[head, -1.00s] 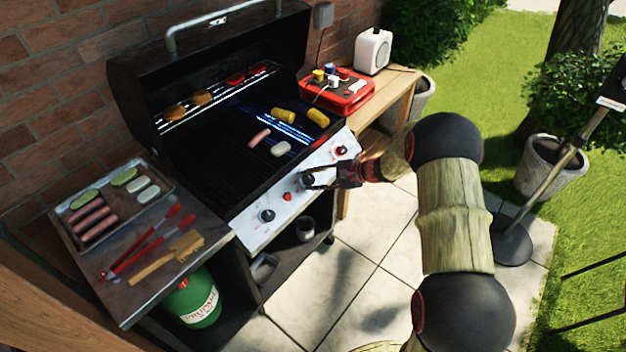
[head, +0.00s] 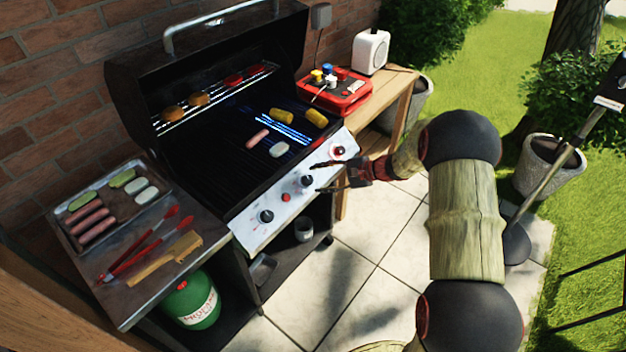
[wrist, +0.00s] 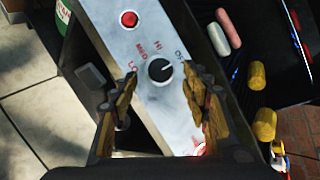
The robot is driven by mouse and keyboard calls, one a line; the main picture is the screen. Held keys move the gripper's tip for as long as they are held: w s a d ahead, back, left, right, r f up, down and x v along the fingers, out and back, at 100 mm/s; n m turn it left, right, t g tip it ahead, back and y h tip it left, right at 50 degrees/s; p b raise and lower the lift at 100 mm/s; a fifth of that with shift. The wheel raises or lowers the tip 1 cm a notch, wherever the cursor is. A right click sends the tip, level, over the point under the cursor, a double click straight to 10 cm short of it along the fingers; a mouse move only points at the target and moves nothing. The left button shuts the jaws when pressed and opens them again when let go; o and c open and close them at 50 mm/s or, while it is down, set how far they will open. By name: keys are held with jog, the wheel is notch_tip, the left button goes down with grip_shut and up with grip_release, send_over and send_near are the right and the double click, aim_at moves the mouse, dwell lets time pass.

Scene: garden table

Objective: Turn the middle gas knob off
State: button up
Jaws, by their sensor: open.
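The middle gas knob (head: 306,181) is a black dial on the grill's pale front panel (head: 248,236). In the wrist view the knob (wrist: 160,71) has LO, MED, HI and OFF printed around it, and its white mark points toward the OFF side. My gripper (head: 317,177) is open and empty just off the panel, its fingers to the right of the middle knob. In the wrist view the knob shows between and beyond the spread fingers, apart from both.
Blue flames (head: 285,130) show under the grate near corn and sausages. A side shelf (head: 135,295) holds a food tray and tools.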

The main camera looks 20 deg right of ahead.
jog(key=v, duration=0.8)
jog(key=shift+f, duration=0.1)
